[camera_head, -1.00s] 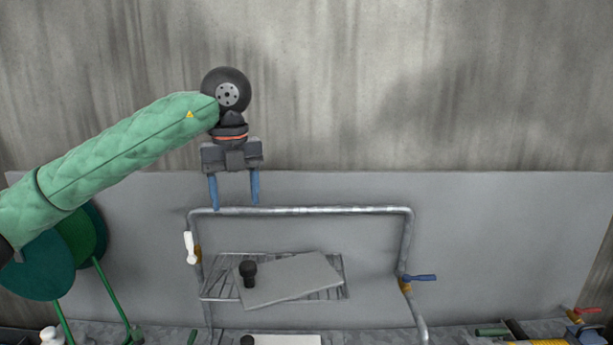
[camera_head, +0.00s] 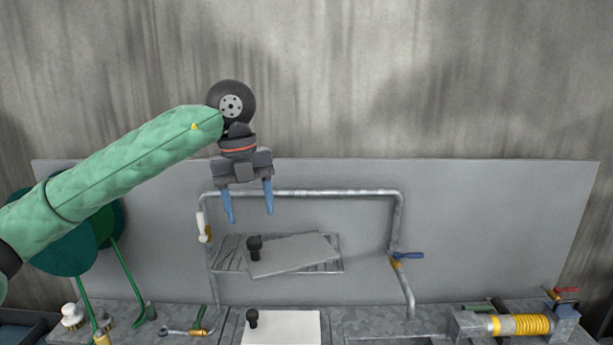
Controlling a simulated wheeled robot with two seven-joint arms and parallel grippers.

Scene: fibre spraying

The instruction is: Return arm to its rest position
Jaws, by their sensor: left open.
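My left gripper (camera_head: 250,214) hangs from the green-sleeved left arm in the upper left middle of the head view. Its two blue fingers point down and stand apart, with nothing between them. The fingertips overlap the top bar of the metal pipe frame (camera_head: 330,194) in the picture; I cannot tell whether they touch it. Below the gripper, a grey plate with a black knob (camera_head: 295,254) lies tilted on a wire rack (camera_head: 228,252). My right gripper is not in view.
A grey back panel (camera_head: 500,220) stands behind the pipe frame. A white plate with a black knob (camera_head: 285,328) lies on the bench below. Green discs on stands (camera_head: 70,250) are at left, partly behind my arm. A yellow-coiled part (camera_head: 522,325) is at right.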

